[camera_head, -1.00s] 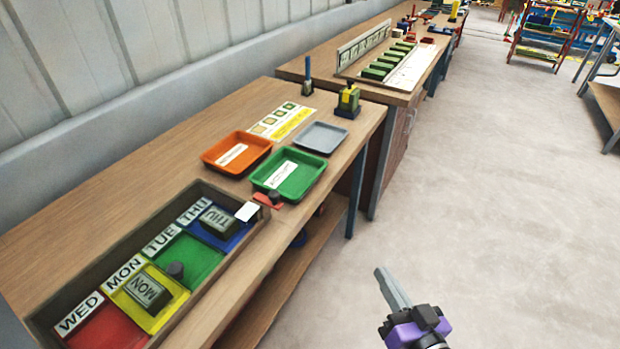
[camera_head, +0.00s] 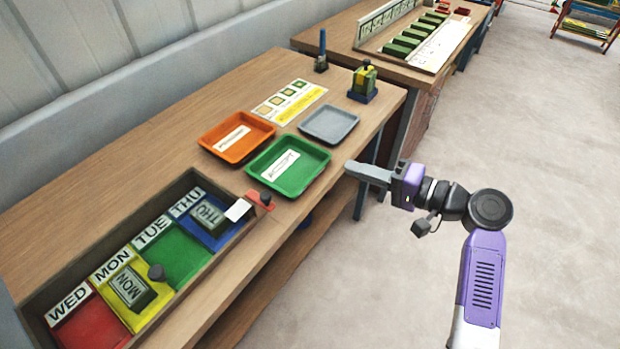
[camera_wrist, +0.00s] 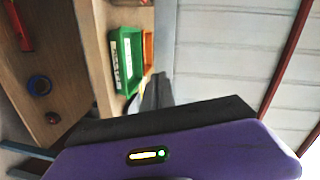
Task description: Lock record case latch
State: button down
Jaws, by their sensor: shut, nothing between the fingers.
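The record case (camera_head: 232,253) is a long open wooden box at the lower left in the head view. It has red, yellow, green and blue compartments labelled WED, MON, TUE and THU. Blocks marked MON (camera_head: 130,286) and THU (camera_head: 207,214) lie in the yellow and blue compartments. A red piece with a dark knob (camera_head: 259,199), which looks like the latch, sits at the case's right end beside a white tab (camera_head: 238,210). My gripper (camera_head: 350,167) is shut and empty, right of the green tray and apart from the latch. Its fingers also show in the wrist view (camera_wrist: 153,92).
A green tray (camera_head: 319,163), an orange tray (camera_head: 210,139) and a grey tray (camera_head: 350,123) stand beyond the case. A dark stamp-like holder (camera_head: 363,84) stands near the bench's far corner.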

jog(key=s+g, duration=0.1)
jog(key=s+a+n+g+y, duration=0.1)
jog(key=s, duration=0.1)
jog(key=s+f+g+y, duration=0.1)
jog(key=s, duration=0.1)
jog(key=shift+a+g, duration=0.3)
jog(key=shift+a, duration=0.05)
jog(key=s+a+p+x, duration=0.1)
jog(key=s+p+x, duration=0.1)
jog(key=x, duration=1)
jog(key=shift+s+a+p, duration=0.2)
jog(key=shift+a+p, duration=0.25)
jog(key=shift+p, duration=0.15)
